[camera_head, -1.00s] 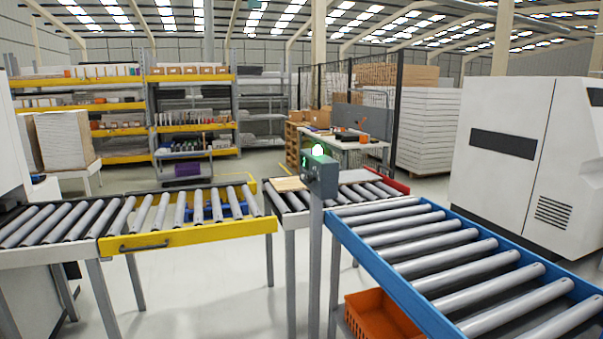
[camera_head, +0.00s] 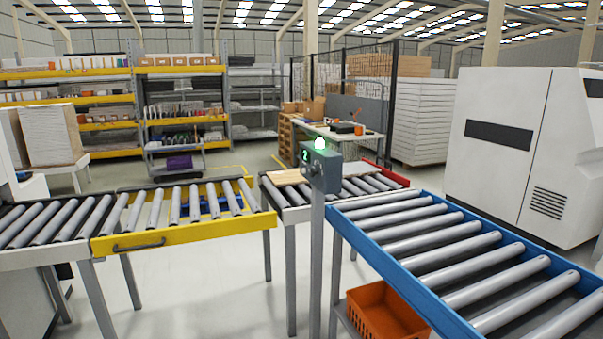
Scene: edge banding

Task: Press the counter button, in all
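The counter box (camera_head: 322,170) is a grey-green box on a grey post between the conveyors, near the middle of the head view. A round light on its top glows green-white. A small lit green display on its left face seems to read 2. Darker round parts show on the box's front, too small to tell which is the button. My gripper is not in view.
A yellow-edged roller section (camera_head: 185,232) lies to the left and a blue-edged roller conveyor (camera_head: 400,280) to the right. A pale board (camera_head: 288,177) lies on rollers behind the post. An orange crate (camera_head: 388,312) sits low at the right. A white machine (camera_head: 500,150) stands behind.

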